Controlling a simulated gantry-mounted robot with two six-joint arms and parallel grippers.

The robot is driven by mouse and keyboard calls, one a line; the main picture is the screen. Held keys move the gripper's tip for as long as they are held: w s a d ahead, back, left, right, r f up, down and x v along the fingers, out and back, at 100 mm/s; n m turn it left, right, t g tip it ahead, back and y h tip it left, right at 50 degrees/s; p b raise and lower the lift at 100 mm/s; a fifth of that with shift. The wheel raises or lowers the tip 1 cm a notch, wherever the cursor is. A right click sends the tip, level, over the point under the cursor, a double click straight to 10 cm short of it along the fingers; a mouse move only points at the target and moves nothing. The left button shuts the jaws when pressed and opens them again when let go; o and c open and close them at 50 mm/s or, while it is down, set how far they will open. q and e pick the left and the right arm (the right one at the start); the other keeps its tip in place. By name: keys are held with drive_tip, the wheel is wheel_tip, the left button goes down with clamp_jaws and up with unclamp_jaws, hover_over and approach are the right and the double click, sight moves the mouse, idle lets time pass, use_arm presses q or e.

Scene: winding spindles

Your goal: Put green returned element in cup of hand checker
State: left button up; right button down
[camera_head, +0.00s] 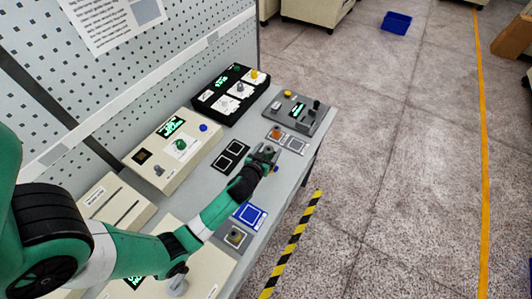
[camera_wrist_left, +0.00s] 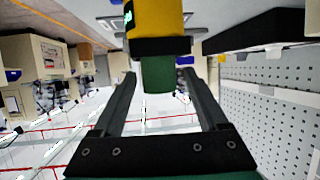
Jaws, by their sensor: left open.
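A green knob-like element (camera_head: 181,144) stands on a white plate of the beige device with a lit display (camera_head: 172,126). Another small green piece (camera_head: 237,69) is on the black device behind. I cannot tell which device is the hand checker or which part is its cup. My left gripper (camera_head: 267,153) is open over the table's right side, close to an orange knob (camera_head: 277,134) on a grey pad. In the left wrist view its open fingers (camera_wrist_left: 160,75) flank a green cylinder end (camera_wrist_left: 158,75) below a black band and yellow body; I cannot tell what this is. My right gripper is not seen.
A grey device (camera_head: 298,111) with a yellow knob stands at the table's far right. The black device (camera_head: 230,92) carries yellow and grey knobs. A blue knob (camera_head: 276,169) is near the gripper. A blue pad (camera_head: 250,215) lies nearer. A pegboard wall (camera_head: 200,50) borders the left.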

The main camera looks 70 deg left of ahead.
use_arm(q)
drive_tip(key=v, duration=1.2)
drive_tip(key=shift+p, duration=0.4)
drive_tip(key=shift+r, duration=0.1)
